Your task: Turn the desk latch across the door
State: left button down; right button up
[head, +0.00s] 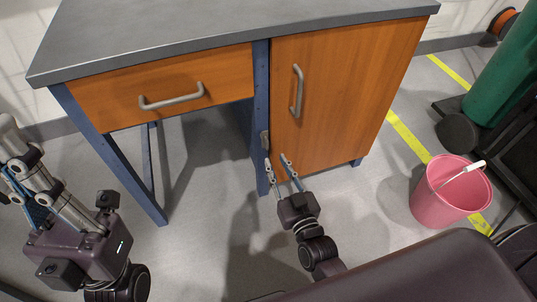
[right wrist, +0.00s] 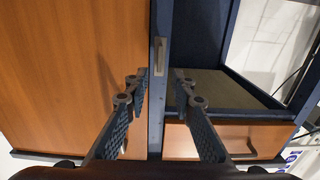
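The desk (head: 200,45) has an orange wooden door (head: 345,90) on its right side, which looks shut, with a grey bar handle (head: 297,90). The small grey latch (head: 265,140) is on the blue post just left of the door, its length along the post. In the right wrist view the latch (right wrist: 159,55) lies along the post, beyond the fingertips. My right gripper (head: 277,160) is open and empty just below the latch, and its fingertips (right wrist: 161,76) flank the post. My left gripper (head: 14,175) is at the far left, away from the desk; its finger opening is unclear.
A drawer (head: 165,85) with a grey handle is left of the post, above open leg room. A pink bucket (head: 450,190) stands on the floor at right, near a yellow floor line (head: 410,135) and a green cylinder (head: 505,75). Floor before the desk is clear.

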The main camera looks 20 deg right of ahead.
aim_at(268, 143)
jog(key=w+b, duration=0.2)
jog(key=w, duration=0.6)
jog(key=shift+a+r+b, duration=0.1)
jog(key=shift+r+b, duration=0.05)
jog(key=shift+b, duration=0.25)
jog(key=shift+s, duration=0.1)
grip_shut()
